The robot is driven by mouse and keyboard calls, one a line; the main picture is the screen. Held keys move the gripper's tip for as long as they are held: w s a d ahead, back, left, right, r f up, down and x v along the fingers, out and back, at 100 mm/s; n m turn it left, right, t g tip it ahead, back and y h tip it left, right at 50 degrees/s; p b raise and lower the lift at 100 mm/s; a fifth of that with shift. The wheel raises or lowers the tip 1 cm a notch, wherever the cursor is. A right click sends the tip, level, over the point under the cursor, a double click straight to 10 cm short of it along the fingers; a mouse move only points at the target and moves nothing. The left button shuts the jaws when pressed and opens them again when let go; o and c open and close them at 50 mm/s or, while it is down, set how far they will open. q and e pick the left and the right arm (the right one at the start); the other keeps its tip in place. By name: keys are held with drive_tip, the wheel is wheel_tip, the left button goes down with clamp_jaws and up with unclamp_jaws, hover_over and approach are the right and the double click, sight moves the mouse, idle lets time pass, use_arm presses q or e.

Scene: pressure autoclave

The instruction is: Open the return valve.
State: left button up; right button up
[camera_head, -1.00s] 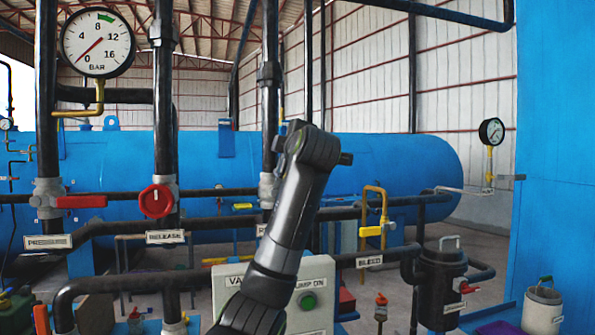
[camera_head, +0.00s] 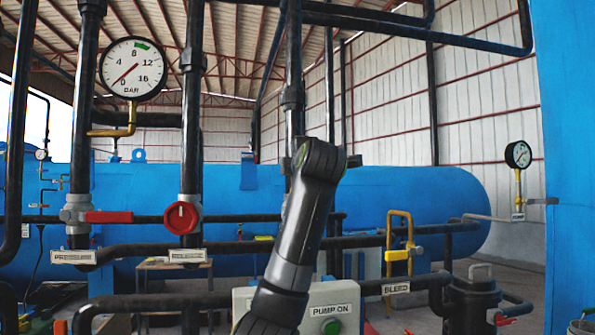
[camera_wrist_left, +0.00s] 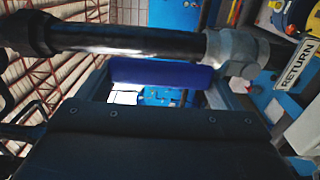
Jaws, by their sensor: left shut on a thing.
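The RETURN label (camera_wrist_left: 296,66) shows at the right in the left wrist view, by a grey valve body (camera_wrist_left: 236,54) on a black pipe (camera_wrist_left: 130,39). A blue valve handle (camera_wrist_left: 160,73) lies beside this pipe, roughly parallel to it. My left gripper (camera_wrist_left: 160,88) is shut on the blue handle; its dark body fills the bottom of that view and hides part of the handle. In the head view my black arm rises in front of the middle vertical pipe (camera_head: 293,70) and hides the return valve and the gripper. My right gripper is not in view.
Left in the head view are a red lever on the pressure valve (camera_head: 108,217) and a red round release valve (camera_head: 181,218). A large gauge (camera_head: 133,69) reads near 0.

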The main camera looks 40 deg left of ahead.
use_arm(q)
drive_tip(key=o, duration=1.1)
drive_tip(key=shift+o, duration=0.5)
drive_tip(key=shift+s+a, duration=0.1)
drive_tip(key=shift+s, duration=0.05)
drive_tip(key=b+v, duration=0.5)
drive_tip(key=v, duration=1.2)
drive_tip(key=shift+s, duration=0.1)
